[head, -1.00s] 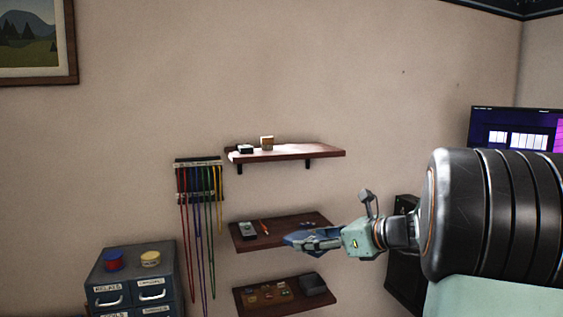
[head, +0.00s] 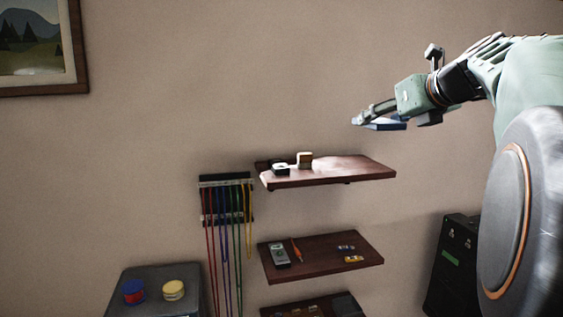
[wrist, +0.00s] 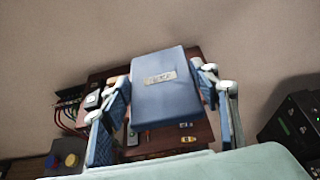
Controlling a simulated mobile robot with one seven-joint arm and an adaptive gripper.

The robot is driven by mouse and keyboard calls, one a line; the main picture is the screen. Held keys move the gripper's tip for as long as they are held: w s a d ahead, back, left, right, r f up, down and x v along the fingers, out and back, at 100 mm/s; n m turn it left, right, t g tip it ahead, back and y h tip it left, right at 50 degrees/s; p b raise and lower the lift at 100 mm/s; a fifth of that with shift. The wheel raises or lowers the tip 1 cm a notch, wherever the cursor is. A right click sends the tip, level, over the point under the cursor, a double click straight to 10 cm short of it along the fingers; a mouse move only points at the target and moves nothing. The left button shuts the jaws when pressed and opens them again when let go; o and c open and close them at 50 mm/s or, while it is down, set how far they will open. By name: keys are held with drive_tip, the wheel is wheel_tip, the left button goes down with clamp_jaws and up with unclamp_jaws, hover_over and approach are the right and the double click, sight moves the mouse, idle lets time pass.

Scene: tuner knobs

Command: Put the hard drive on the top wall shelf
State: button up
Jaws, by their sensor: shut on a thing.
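My gripper (head: 362,120) is shut on a flat blue box with a small label, the hard drive (head: 385,126). In the wrist view the hard drive (wrist: 163,92) sits between the two fingers (wrist: 163,100). In the head view my gripper holds it up and to the right, in front of the wall. The top wall shelf (head: 345,172) is a brown wooden board, lower in the picture than the hard drive. The hard drive appears apart from the shelf; its exact distance from it is hard to tell.
A black-and-white item (head: 281,169) and a tan block (head: 304,160) stand on the top shelf's left part; its right part is bare. A lower shelf (head: 325,265) holds small items. Coloured cables (head: 228,220) hang at left. A dark case (head: 452,265) stands at right.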

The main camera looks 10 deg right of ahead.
drive_tip(key=p, duration=0.1)
hover_over(341, 167)
drive_tip(key=s, duration=0.4)
wheel_tip(341, 167, down, 4)
drive_tip(key=f, duration=0.1)
drive_tip(key=w+f, duration=0.2)
drive_tip(key=f, duration=0.1)
drive_tip(key=shift+w+d+f, duration=0.15)
drive_tip(key=shift+w+f, duration=0.05)
drive_tip(key=shift+w, duration=0.15)
drive_tip(key=shift+w+f, duration=0.4)
drive_tip(key=shift+f, duration=0.05)
drive_tip(key=shift+w+f+b, duration=0.15)
drive_tip(key=shift+f+b, duration=0.1)
drive_tip(key=shift+f, duration=0.65)
drive_tip(key=shift+w+f+b, duration=0.1)
drive_tip(key=shift+f+b, duration=0.15)
drive_tip(key=shift+f, duration=0.65)
drive_tip(key=shift+f, duration=0.2)
drive_tip(key=o, duration=1.3)
drive_tip(key=shift+r, duration=0.1)
